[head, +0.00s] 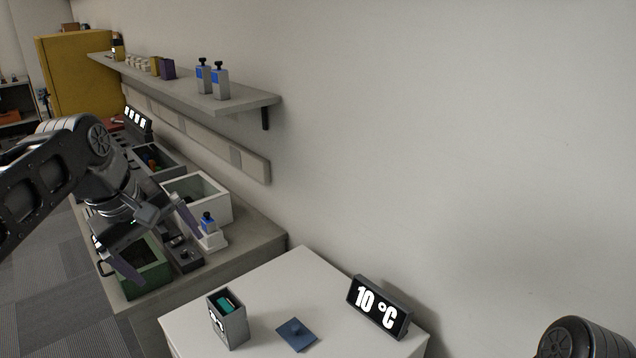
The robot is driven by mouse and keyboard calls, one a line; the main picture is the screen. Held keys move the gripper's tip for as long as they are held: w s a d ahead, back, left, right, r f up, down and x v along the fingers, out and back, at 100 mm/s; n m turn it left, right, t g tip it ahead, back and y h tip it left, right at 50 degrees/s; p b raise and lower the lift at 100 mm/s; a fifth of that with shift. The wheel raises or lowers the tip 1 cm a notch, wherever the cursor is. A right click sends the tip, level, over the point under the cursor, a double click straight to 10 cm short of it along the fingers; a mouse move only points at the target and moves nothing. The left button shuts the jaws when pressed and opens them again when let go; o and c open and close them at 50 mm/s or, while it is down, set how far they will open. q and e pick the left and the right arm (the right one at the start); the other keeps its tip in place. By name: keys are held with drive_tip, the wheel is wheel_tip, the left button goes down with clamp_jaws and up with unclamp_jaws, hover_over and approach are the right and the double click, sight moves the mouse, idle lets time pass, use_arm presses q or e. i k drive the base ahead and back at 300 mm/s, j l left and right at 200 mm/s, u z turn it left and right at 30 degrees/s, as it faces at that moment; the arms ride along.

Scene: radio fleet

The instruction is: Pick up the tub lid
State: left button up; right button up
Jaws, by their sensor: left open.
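A flat dark blue square lid (296,335) with a small knob on top lies on the white table (285,278). A grey open-topped tub (230,322) with a teal item inside stands just left of it. My left gripper (173,261) is open with its two purple fingers spread, up and left of the lid. It is over the grey bench and apart from the lid. I see nothing between its fingers. My right gripper is out of view.
A black display reading 10 °C (378,307) stands right of the lid. On the grey bench (262,236) are a green bin (150,278), a white bin (222,206) and a blue-labelled bottle (208,222). A wall shelf (245,98) holds several items above.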

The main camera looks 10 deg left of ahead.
sight(296, 335)
drive_tip(key=k, duration=0.95)
